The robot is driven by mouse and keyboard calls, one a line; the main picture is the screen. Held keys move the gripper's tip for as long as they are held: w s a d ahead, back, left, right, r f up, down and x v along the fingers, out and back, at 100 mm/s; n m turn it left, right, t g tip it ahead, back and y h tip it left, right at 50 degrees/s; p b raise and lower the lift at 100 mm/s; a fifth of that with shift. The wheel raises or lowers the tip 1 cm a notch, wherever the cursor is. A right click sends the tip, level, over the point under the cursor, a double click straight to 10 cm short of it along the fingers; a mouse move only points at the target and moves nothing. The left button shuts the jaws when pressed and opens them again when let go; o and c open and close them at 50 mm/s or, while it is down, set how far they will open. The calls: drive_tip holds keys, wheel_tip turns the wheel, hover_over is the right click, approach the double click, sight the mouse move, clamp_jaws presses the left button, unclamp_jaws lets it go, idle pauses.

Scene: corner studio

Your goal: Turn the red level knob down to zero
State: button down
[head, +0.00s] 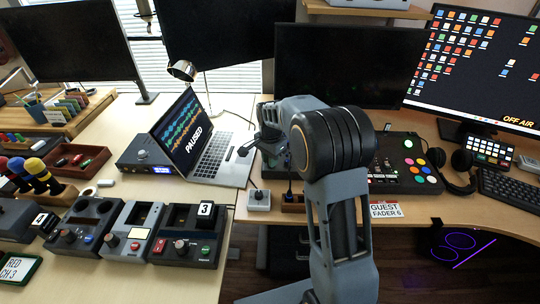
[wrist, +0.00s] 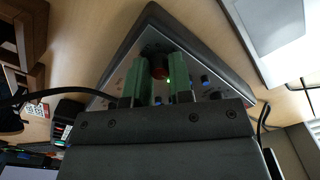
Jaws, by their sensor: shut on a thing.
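The fingers hide part of the knob and panel, and I cannot read the knob's pointer or scale. In the head view my arm blocks the red knob and the fingertips.
An open laptop (head: 214,155) stands left of my arm, with a blue-lit box (head: 146,155) beside it. A panel with coloured buttons (head: 412,180) and headphones (head: 459,168) are to the right. Several control boxes (head: 187,247) crowd the left desk front. A small grey box (head: 259,200) sits near the desk edge.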

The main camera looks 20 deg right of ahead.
drive_tip(key=n+p, duration=0.1)
drive_tip(key=n, duration=0.2)
drive_tip(key=shift+r+n, duration=0.15)
drive_tip(key=shift+n, duration=0.15)
drive_tip(key=n+p, duration=0.1)
drive_tip(key=n, duration=0.2)
drive_tip(key=shift+n, duration=0.3)
drive_tip(key=n+p, duration=0.2)
drive_tip(key=n, duration=0.4)
drive_tip(key=shift+n, duration=0.3)
drive_tip(key=n+p, duration=0.1)
drive_tip(key=n, duration=1.1)
drive_tip(key=shift+n, duration=0.3)
drive_tip(key=c, duration=1)
unclamp_jaws()
